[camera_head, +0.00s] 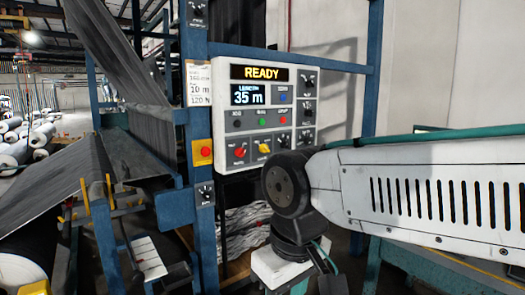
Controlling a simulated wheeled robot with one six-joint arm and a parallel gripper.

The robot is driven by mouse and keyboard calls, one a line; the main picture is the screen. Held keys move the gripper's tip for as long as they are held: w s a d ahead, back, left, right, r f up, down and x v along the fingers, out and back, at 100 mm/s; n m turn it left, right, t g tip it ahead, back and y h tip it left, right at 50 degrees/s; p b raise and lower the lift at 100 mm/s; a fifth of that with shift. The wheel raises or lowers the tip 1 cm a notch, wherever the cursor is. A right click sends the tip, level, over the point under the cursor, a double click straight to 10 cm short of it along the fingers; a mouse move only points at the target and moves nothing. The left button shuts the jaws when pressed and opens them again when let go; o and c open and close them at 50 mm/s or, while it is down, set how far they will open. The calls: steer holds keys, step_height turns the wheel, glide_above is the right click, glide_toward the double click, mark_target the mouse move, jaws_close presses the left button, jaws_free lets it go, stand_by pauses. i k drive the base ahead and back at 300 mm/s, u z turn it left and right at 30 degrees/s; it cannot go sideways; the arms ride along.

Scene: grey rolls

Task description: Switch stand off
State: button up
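A pale control panel (222,118) hangs on a blue frame, with a lit sign reading READY (259,73) and a blue display reading 35 m (248,95). Several black rotary knobs and coloured buttons sit on it; their labels are too small to read. More black rotary switches sit on the blue post, one at the top (198,12) and one low down (205,193). I cannot tell which switch is the stand's. My gripper (324,258) seems to hang below my wrist, lower right of the panel and apart from it; its fingers are unclear.
A red button on a yellow box (204,152) is left of the panel. A paper tag (199,84) hangs above it. Grey fabric (60,175) stretches over the machine at left; rolls (20,140) lie behind. My arm covers the right side.

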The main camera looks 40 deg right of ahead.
mark_target(238, 152)
steer(key=z, duration=0.5)
steer(key=k, duration=1.1)
steer(key=u, duration=0.15)
steer(key=i, duration=1.25)
steer(key=z, duration=0.85)
steer(key=i, duration=0.4)
steer(key=z, duration=0.45)
